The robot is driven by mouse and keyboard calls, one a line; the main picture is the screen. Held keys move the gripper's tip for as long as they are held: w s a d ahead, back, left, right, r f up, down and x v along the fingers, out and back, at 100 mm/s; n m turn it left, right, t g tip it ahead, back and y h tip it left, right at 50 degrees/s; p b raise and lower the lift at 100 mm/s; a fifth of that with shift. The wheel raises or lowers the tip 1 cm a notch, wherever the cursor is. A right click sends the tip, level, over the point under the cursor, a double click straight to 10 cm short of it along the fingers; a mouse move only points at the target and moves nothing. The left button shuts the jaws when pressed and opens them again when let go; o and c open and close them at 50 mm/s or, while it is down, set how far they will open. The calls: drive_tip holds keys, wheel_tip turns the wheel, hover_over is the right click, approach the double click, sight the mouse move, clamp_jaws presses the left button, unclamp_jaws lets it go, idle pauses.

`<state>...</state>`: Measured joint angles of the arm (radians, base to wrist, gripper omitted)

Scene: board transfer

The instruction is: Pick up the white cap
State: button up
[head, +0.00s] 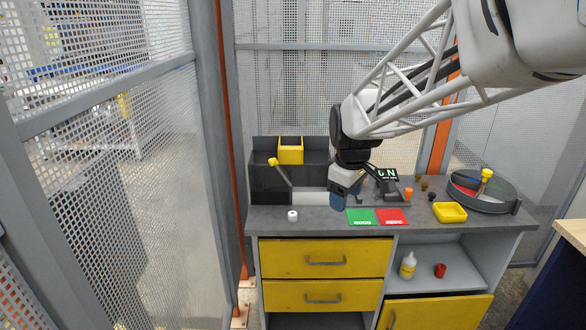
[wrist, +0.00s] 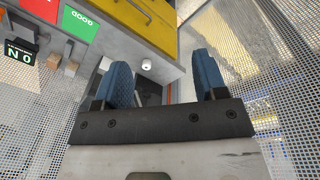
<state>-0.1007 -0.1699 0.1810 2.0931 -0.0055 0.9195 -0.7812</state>
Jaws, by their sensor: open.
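The white cap (head: 292,215) is small and round and stands on the left part of the grey bench top, near its front edge. It also shows in the wrist view (wrist: 147,65), between and beyond the fingertips. My gripper (head: 345,190) is above the bench, to the right of the cap and apart from it. In the wrist view its two blue fingers (wrist: 165,72) are spread wide with nothing between them. In the head view the fingers are partly hidden by the wrist and small.
Green (head: 361,216) and red (head: 393,216) cards lie right of the cap. A yellow tray (head: 450,212) and a round grey bin (head: 505,205) stand at the right. A dark organiser (head: 264,150) stands behind, with a yellow-knobbed lever (head: 273,162). Bench room around the cap is clear.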

drive_tip(key=w+a+f+n, duration=0.3)
drive_tip(key=w, duration=0.4)
drive_tip(key=w+a+f+n, duration=0.2)
drive_tip(key=w+f, duration=0.1)
drive_tip(key=w, duration=0.4)
drive_tip(key=n+g, duration=0.1)
drive_tip(key=n, duration=0.4)
hover_over(293, 213)
drive_tip(key=f, duration=1)
drive_tip(key=shift+s+d+f, duration=0.25)
drive_tip(key=shift+d+f, duration=0.05)
drive_tip(key=shift+f, duration=0.1)
drive_tip(key=shift+w+a+f+n, duration=0.3)
drive_tip(key=shift+w+f, duration=0.15)
drive_tip(key=shift+f, duration=0.05)
drive_tip(key=shift+f, duration=1.25)
drive_tip(key=shift+f, duration=0.1)
drive_tip(key=shift+f, duration=2.55)
